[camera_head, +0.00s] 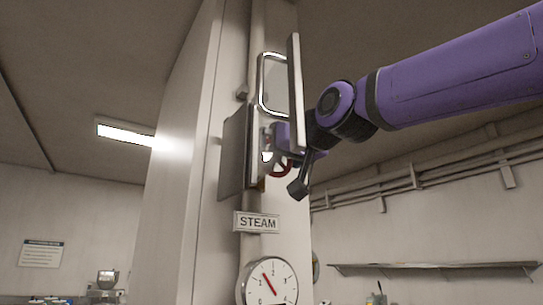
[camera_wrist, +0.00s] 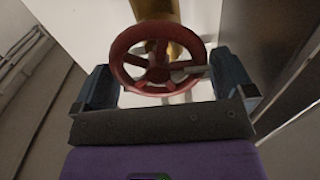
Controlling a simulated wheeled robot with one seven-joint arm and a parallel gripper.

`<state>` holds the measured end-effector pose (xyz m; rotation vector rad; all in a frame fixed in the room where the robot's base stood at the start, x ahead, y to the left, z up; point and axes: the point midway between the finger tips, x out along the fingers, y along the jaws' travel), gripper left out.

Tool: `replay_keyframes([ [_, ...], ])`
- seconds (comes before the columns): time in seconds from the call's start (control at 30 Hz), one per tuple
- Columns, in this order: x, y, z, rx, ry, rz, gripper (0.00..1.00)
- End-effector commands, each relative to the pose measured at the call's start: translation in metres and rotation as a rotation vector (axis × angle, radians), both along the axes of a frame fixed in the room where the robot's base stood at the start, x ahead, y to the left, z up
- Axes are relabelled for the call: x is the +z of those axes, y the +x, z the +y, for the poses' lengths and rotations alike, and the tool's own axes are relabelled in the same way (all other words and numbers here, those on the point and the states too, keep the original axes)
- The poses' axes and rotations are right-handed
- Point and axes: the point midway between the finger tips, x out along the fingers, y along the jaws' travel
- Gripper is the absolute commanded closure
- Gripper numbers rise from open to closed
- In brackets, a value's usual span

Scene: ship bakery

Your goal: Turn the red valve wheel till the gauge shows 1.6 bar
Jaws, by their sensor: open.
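The red valve wheel (camera_wrist: 122,48) is spoked and sits on a brass-coloured stem in the wrist view. My gripper (camera_wrist: 165,76) is open, with one dark finger on each side of the wheel; I cannot tell whether either touches the rim. In the head view only part of the wheel (camera_head: 285,170) shows, beside my gripper and partly hidden by it. The round white gauge (camera_head: 280,290) is at the bottom of the head view, cut off by the frame edge. Its red needle points up and left; the small numbers are hard to read.
A hinged panel (camera_head: 296,90) with a metal handle stands open close to my wrist. A STEAM sign (camera_head: 257,222) is between wheel and gauge. Pipes (camera_head: 252,40) run up the column. A wall shelf (camera_head: 440,265) is far right.

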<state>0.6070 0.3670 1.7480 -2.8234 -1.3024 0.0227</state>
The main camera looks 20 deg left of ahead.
Motion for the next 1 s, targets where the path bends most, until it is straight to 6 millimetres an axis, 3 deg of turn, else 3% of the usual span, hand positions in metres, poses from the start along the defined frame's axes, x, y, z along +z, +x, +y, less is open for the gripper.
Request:
replay_keyframes([
  [0.2,0.0,0.012,0.014,0.001,-0.001,-0.001,0.0],
  [0.57,0.0,0.014,0.017,0.0,-0.001,-0.001,0.0],
  [0.73,0.0,0.014,0.017,0.0,-0.001,-0.001,0.38],
  [1.0,0.0,0.015,0.016,-0.002,-0.057,-0.066,0.38],
])
